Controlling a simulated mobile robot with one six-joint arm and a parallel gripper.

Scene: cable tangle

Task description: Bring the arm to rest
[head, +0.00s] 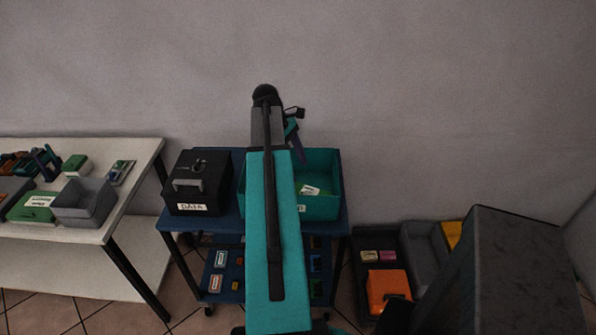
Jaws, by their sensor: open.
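My arm's teal upper link rises through the middle of the head view to a dark joint near the top, in front of the wall. My gripper (298,147) shows only in part, just right of this link, above the back of a teal bin (325,205). It is open, and nothing shows held in it. The rest of my wrist is hidden behind the link.
The teal bin and a black box labelled DATA (183,198) stand on a blue cart (200,224). A white table (130,190) with a grey bin (84,203) and several small items is at left. Dark floor bins (361,250), one holding an orange block (388,286), are at right.

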